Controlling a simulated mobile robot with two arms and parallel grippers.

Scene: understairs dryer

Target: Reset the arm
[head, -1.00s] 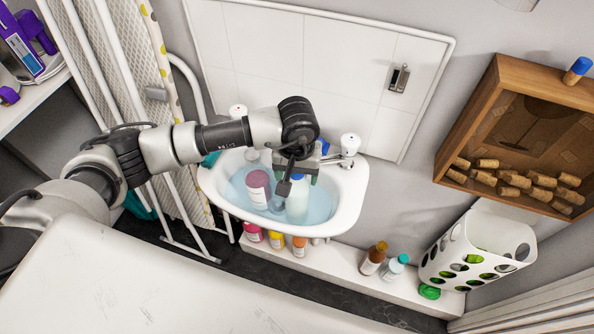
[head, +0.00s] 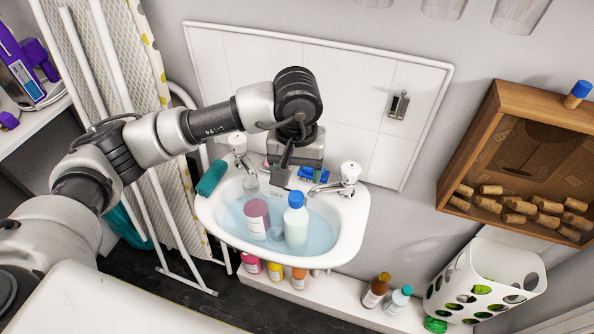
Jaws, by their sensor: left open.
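My left arm reaches in from the left over the white sink (head: 352,232). My left gripper (head: 280,178) is open and points down above the back of the sink, between the two taps. It is apart from the bottles. A white bottle with a blue cap (head: 296,225) stands in the water in the basin. A bottle with a pink label (head: 256,218) stands to its left, with a clear glass-like item behind it. My right gripper is not in view.
The left tap (head: 238,146) and right tap (head: 347,176) flank the gripper. A teal item (head: 211,178) and a blue item (head: 314,174) lie on the sink's rim. Several bottles stand on the ledge below. A wooden cork box (head: 470,150) hangs at right; an ironing board (head: 120,90) leans at left.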

